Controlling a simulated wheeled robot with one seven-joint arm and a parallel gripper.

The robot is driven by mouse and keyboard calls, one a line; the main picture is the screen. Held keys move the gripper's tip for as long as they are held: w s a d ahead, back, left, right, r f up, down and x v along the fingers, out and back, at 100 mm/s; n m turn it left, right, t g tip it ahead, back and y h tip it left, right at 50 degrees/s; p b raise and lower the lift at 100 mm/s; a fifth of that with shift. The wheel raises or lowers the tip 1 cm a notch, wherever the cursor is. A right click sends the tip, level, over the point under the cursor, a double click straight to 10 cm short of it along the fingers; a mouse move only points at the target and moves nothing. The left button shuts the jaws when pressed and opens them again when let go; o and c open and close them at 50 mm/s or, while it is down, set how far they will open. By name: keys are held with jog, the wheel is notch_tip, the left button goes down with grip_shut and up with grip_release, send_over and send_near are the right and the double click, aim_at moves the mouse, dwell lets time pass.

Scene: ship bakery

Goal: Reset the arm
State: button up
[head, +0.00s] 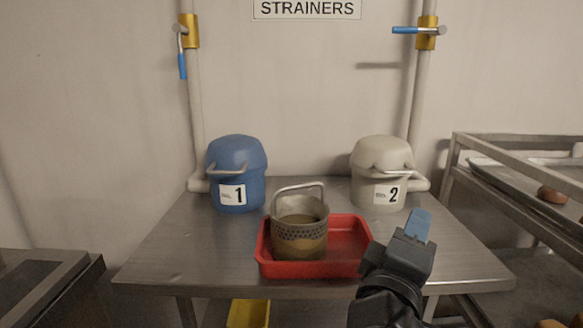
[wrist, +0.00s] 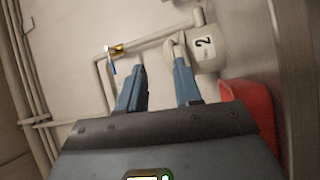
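My gripper (head: 418,226) is at the right front of the steel table in the head view, beside the red tray's right end and above the table. In the wrist view my gripper (wrist: 160,78) has its two blue fingers apart with nothing between them. The fingers point toward the wall and the pipe. The cream strainer housing marked 2 (wrist: 205,52) shows beyond the right finger there, and the red tray (wrist: 250,105) shows at the right.
On the table (head: 170,250) stand a blue housing marked 1 (head: 235,170) and the cream housing (head: 381,160). A perforated basket (head: 300,240) with a raised handle stands in the red tray. The left valve lever (head: 182,66) hangs down; the right one (head: 405,30) is horizontal. A rack (head: 480,140) is right.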

jog(key=s+f+g+y+p, duration=0.1)
jog(key=s+f+y+p, duration=0.2)
jog(key=s+f+y, duration=1)
jog(key=s+d+r+m+h+p, duration=0.1)
jog(key=s+m, duration=0.3)
jog(key=s, duration=0.9)
jog(key=s+d+m+h+p, duration=0.1)
jog(key=s+d+m, duration=0.2)
jog(key=s, duration=1.1)
jog(key=shift+s+d+r+m, duration=0.15)
jog(key=shift+r+m, duration=0.2)
jog(key=shift+m, duration=0.75)
